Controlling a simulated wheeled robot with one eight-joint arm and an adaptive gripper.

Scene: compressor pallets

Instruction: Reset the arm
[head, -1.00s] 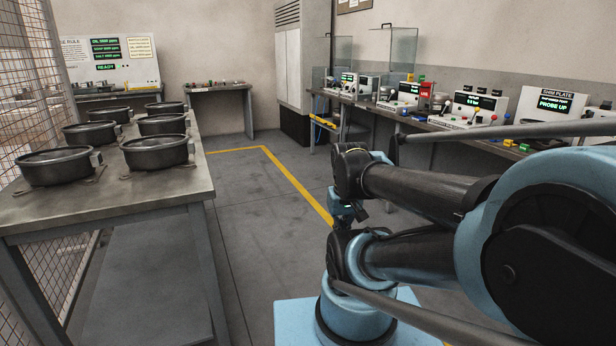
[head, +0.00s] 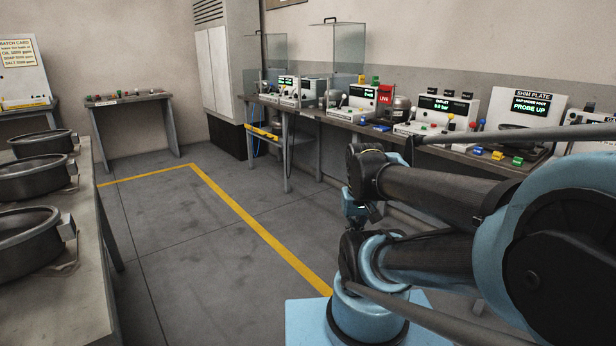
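My arm, blue and black, is folded at the right of the head view. Its wrist hangs in front of the long workbench (head: 330,119). My gripper (head: 372,213) is small and dark at the low end of the wrist, above the floor. The forearm and wrist partly hide it, and I cannot make out whether its fingers are open or shut. I see nothing hanging from it.
A table (head: 95,290) with several black round pans (head: 35,180) stands close at the left. A small table (head: 128,98) and a tall cabinet (head: 222,75) stand at the back. Instruments line the workbench. Floor with a yellow line (head: 245,225) lies clear between.

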